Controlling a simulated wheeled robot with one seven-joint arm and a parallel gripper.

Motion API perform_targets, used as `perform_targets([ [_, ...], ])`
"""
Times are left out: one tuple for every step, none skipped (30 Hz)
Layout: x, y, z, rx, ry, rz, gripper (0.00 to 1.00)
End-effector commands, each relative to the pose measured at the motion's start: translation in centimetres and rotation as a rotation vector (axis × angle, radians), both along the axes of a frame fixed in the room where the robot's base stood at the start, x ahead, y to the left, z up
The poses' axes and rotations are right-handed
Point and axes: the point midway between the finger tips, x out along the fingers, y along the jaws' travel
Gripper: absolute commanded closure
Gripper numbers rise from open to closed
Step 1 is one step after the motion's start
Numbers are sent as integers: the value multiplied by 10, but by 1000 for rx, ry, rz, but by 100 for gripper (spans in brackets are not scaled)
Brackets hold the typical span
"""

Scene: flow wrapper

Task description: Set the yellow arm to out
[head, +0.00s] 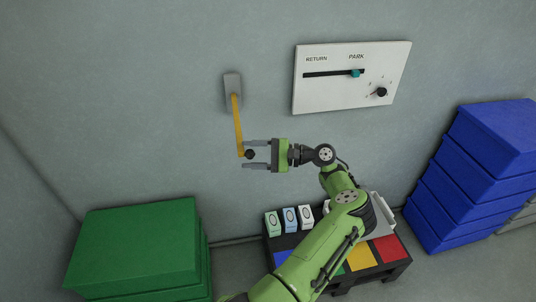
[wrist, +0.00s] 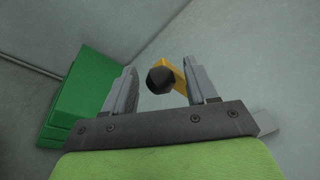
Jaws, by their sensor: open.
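The yellow arm (head: 238,125) hangs down from a grey wall mount (head: 232,85) in the head view, tilted slightly to the right at its lower end. A black knob (head: 250,154) sits at that lower end. My gripper (head: 255,154) is open, coming from the right, with its fingers above and below the knob. In the wrist view the black knob (wrist: 160,79) and part of the yellow arm (wrist: 174,74) show between the two open fingers (wrist: 163,88). I cannot tell whether either finger touches the knob. No "out" marking is readable near the arm.
A white wall panel (head: 328,91) with a teal slider and black dial is at upper right. Green boxes (head: 135,245) stand at lower left, blue bins (head: 470,180) at right. Below my arm is a dark table (head: 344,284) with coloured squares and small boxes.

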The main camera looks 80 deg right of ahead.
Motion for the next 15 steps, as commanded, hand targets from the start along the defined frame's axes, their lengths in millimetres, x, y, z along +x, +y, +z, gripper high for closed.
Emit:
perform_targets([
  [-9,-3,-2,0,-5,-7,43],
  [-15,-4,-2,0,-5,-8,43],
  [-24,-6,-3,1,-6,-10,43],
  [-29,-7,-3,-1,-5,-8,43],
  [-35,-9,-3,0,-5,-8,43],
  [-43,-10,-3,2,-5,-10,43],
  [-49,-11,-3,2,-6,-10,43],
  [-55,-13,-3,1,-4,-10,43],
  [-63,-15,-4,2,-3,-11,43],
  [-70,-16,-4,3,-6,-10,43],
  [-77,-18,-4,4,-4,-11,43],
  [-87,-21,-4,3,-2,-13,43],
  [-95,-22,-4,4,-4,-11,43],
  [-102,-23,-5,6,-3,-10,43],
  [-111,-26,-5,4,2,-12,43],
])
